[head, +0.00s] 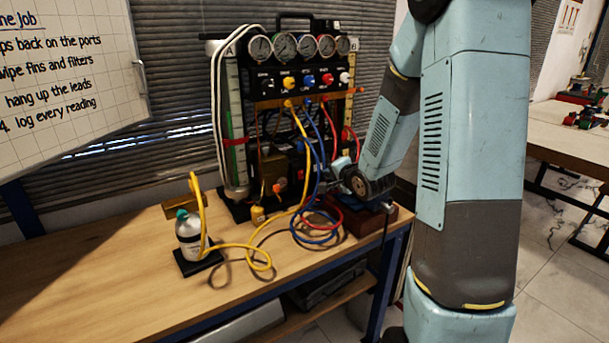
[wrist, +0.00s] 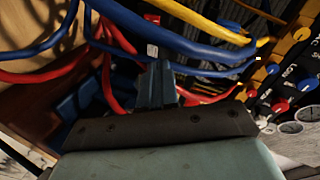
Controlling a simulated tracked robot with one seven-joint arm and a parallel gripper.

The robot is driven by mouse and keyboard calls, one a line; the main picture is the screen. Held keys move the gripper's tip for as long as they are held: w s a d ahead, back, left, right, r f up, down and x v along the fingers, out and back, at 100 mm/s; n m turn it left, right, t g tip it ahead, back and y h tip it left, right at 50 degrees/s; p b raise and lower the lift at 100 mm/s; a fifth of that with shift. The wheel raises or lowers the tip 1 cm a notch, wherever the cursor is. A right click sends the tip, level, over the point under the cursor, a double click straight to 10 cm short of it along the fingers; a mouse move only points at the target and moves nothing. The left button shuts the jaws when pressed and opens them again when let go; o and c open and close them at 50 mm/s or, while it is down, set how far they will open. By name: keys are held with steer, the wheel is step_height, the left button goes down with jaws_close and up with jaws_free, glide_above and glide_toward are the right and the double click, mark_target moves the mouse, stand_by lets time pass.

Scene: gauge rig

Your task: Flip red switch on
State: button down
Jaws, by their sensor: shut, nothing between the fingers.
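The gauge rig (head: 283,77) stands on the bench. My gripper (head: 338,172) is low at the right front of the rig, among the hoses. In the wrist view, my gripper (wrist: 161,68) is shut and empty, its fingers close together. Just beyond the fingertips is a small red part (wrist: 152,19) above a white plate (wrist: 152,50); it may be the red switch, but I cannot tell its position. Blue and red hoses pass close around the fingers. I cannot tell whether the fingertips touch anything. The head view does not show the switch clearly.
A yellow hose (head: 259,246) and a blue hose (head: 315,239) loop over the bench (head: 120,285). A grey bottle (head: 190,236) stands on a black base at left. The front left of the bench is clear. Knobs and gauges (wrist: 284,105) lie at right in the wrist view.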

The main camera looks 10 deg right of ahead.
steer(key=shift+w+a+f+m+t+y, duration=0.1)
steer(key=shift+w+f+m+t+y, duration=0.1)
steer(key=shift+f+m+y, duration=0.35)
steer(key=shift+w+a+f+m+t+y, duration=0.1)
steer(key=shift+w+f+m+t+y, duration=0.15)
steer(key=shift+f, duration=0.5)
steer(key=shift+w+a+f+m+t+y, duration=0.15)
steer(key=shift+f+m+y, duration=0.2)
steer(key=shift+f, duration=0.3)
steer(key=shift+w, duration=0.1)
